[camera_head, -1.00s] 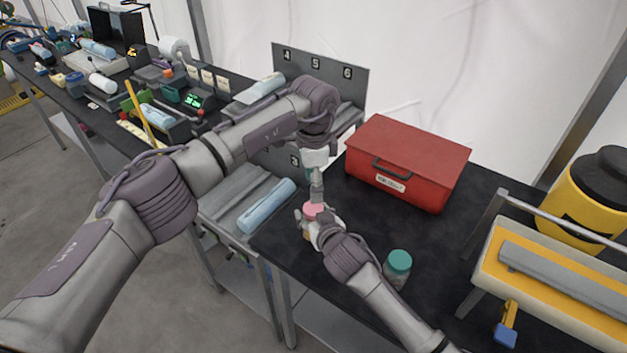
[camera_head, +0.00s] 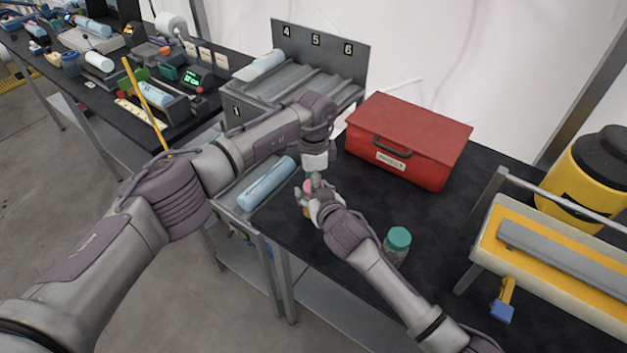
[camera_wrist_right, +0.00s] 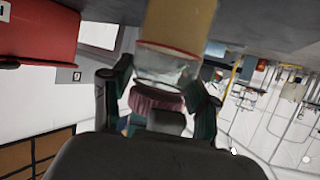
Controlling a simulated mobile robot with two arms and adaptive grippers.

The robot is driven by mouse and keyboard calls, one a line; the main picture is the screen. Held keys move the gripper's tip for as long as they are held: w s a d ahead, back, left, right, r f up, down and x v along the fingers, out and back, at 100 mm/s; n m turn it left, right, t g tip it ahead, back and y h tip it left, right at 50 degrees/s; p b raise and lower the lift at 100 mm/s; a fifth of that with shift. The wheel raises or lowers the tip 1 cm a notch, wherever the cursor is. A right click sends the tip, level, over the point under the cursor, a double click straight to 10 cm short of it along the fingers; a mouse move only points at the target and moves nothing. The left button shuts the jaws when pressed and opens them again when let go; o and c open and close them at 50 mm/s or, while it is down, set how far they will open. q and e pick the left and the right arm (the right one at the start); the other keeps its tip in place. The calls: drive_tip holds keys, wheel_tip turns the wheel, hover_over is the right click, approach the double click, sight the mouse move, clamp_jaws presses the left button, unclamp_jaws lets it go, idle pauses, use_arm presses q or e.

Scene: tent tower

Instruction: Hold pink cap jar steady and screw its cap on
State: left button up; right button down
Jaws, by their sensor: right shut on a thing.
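The pink cap jar (camera_head: 307,211) stands near the left edge of the black table, mostly hidden by my right gripper (camera_head: 314,197). Its pink cap (camera_head: 309,186) shows only in part. In the right wrist view, upside down, the jar has tan contents (camera_wrist_right: 180,22), a clear glass band (camera_wrist_right: 165,66) and the ribbed pink cap (camera_wrist_right: 157,100). My right gripper's fingers (camera_wrist_right: 158,93) lie on both sides of the jar, shut on it. My left gripper (camera_head: 315,178) points down directly over the cap. Its fingertips are too small and covered to tell their opening.
A red box (camera_head: 408,140) stands behind the jar. A teal-lidded jar (camera_head: 397,244) stands right of my right forearm. A grey rack (camera_head: 318,72) is behind my left arm, and a yellow-and-white unit (camera_head: 560,262) stands at right. The table between is clear.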

use_arm(q)
drive_tip(key=c, duration=0.8)
drive_tip(key=shift+m, duration=1.6)
drive_tip(key=o, duration=1.3)
drive_tip(key=shift+c, duration=0.2)
drive_tip(key=shift+r, duration=2.3)
drive_tip(key=shift+c, duration=0.4)
